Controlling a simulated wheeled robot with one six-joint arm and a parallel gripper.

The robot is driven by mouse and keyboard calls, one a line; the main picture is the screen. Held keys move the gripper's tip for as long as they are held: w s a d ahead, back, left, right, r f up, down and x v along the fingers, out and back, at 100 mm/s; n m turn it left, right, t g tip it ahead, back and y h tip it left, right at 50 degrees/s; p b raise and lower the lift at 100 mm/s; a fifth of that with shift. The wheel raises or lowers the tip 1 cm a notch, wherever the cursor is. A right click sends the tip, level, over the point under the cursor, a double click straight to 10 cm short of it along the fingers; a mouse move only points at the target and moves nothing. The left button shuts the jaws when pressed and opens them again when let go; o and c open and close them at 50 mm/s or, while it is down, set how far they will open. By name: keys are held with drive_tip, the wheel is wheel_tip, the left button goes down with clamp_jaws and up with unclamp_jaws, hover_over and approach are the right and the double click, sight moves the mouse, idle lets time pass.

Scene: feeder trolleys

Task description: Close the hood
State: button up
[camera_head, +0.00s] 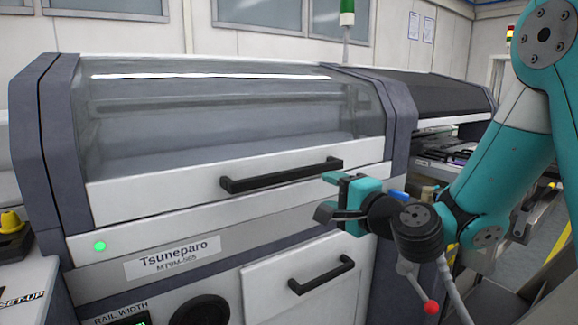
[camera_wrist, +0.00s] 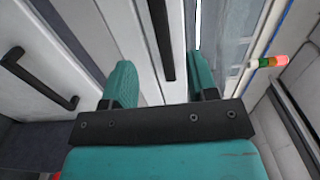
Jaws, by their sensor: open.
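The hood (camera_head: 240,110) of the Tsuneparo machine has a clear window and a white front panel. It appears down, with its lower edge along the white strip below. Its black bar handle (camera_head: 282,176) crosses the front panel. My gripper (camera_head: 328,195) is open and empty, near the right end of this handle. In the wrist view the handle (camera_wrist: 162,40) runs between and beyond the two teal fingers of my gripper (camera_wrist: 160,78). The fingers appear apart from the handle; the exact gap cannot be told.
A lower panel has a second black handle (camera_head: 321,275), left of my gripper in the wrist view (camera_wrist: 40,78). A green light (camera_head: 100,246) glows on the strip. Another machine with a dark hood (camera_head: 430,95) stands at the right. A signal tower (camera_head: 347,20) rises behind.

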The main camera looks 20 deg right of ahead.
sight(295, 173)
drive_tip(key=p+x, duration=0.8)
drive_tip(key=p, duration=0.1)
drive_tip(key=p+x, duration=0.4)
drive_tip(key=shift+w+a+r+p, duration=0.15)
drive_tip(key=shift+w+r+p, duration=0.15)
drive_tip(key=shift+w, duration=0.1)
drive_tip(key=shift+w+a+f+p, duration=0.1)
drive_tip(key=shift+w+p, duration=0.25)
drive_tip(key=shift+p, duration=0.15)
drive_tip(key=shift+w+a+f+p, duration=0.1)
drive_tip(key=shift+w+p, duration=0.25)
drive_tip(key=shift+p, duration=0.1)
drive_tip(key=shift+w+a+f+p, duration=0.15)
drive_tip(key=shift+w+f+p, duration=0.05)
drive_tip(key=shift+w+p, duration=0.25)
